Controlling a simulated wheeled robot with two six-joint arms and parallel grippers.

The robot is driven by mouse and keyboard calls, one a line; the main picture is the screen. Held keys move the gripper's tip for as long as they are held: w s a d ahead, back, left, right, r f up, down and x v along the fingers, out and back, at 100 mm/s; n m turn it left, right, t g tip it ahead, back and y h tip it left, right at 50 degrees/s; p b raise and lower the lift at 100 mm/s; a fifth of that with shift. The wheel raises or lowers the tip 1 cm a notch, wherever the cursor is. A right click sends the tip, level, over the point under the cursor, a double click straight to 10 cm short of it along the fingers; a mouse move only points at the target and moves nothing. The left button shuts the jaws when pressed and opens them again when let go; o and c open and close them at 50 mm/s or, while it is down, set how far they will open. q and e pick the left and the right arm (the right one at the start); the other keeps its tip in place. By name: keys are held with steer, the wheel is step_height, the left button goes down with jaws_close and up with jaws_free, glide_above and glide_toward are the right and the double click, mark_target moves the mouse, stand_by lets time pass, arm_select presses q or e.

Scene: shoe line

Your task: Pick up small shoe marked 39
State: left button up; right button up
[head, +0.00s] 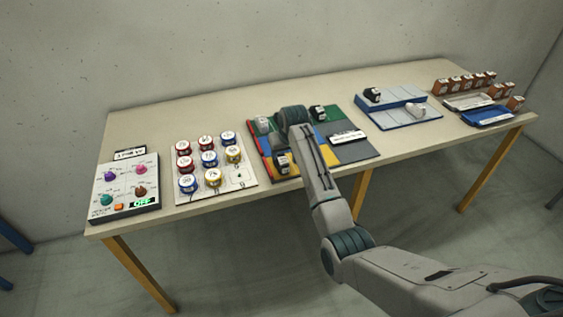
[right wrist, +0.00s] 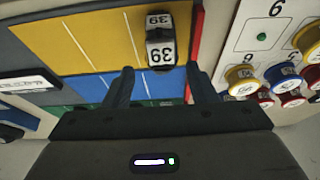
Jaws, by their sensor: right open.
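The small shoe marked 39 (right wrist: 160,40) is black with white number patches. It stands on the yellow field of the coloured board (right wrist: 95,45), near the red edge strip. In the head view the shoe (head: 283,165) is on the board's near left part. My right gripper (right wrist: 160,72) is open and empty. In the right wrist view its fingertips point toward the shoe, one to each side and just short of it. In the head view my right gripper (head: 291,118) is over the board, its fingers hidden by the arm. My left gripper is in neither view.
A light shoe (head: 262,125) and a dark shoe (head: 318,112) stand farther back on the board. A panel of numbered spools (head: 240,180) and a knob box (head: 126,170) lie left. A blue-white stepped stand (head: 385,120) with two shoes is right, then trays (head: 487,116) and small boxes.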

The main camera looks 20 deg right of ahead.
mark_target(282, 157)
steer(key=shift+p+x, duration=0.7)
steer(key=shift+x, duration=1.7)
steer(key=shift+a, duration=0.1)
steer(key=c, duration=0.8)
steer(key=shift+o, duration=0.2)
steer(key=shift+r, duration=0.1)
